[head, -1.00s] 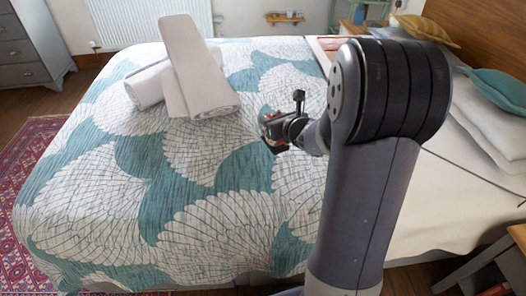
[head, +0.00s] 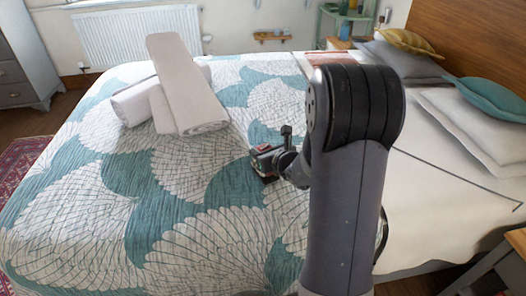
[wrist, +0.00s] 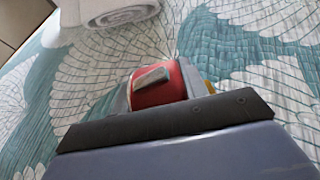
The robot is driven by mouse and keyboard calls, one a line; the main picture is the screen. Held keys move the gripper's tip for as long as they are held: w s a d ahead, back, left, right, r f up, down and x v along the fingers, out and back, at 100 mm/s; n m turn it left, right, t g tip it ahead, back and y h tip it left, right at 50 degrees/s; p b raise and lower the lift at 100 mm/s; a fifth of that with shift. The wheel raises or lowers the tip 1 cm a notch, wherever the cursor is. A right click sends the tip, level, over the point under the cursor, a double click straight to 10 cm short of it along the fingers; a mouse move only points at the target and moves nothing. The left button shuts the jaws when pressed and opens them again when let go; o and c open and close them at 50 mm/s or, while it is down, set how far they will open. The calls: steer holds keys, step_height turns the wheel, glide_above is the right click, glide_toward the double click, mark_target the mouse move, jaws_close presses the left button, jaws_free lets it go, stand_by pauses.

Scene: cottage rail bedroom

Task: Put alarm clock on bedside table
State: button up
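A small red rounded object with a grey piece on it, which I take as the alarm clock (wrist: 158,88), sits between the fingers of my gripper (wrist: 155,95) in the wrist view. In the head view my gripper (head: 266,162) is over the middle of the bed, with the red of the clock (head: 264,148) at its end. My gripper looks shut on it, though the finger contact is partly hidden. A wooden bedside table (head: 515,240) shows at the lower right edge, cut off by the frame.
The bed (head: 110,200) with a teal and white cover fills the middle. Rolled towels (head: 185,85) lie on its far left. Pillows (head: 470,120) lie at the right. A radiator (head: 140,35) and a grey dresser (head: 25,65) stand behind.

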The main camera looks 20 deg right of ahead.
steer(key=o, duration=0.4)
steer(key=shift+o, duration=0.2)
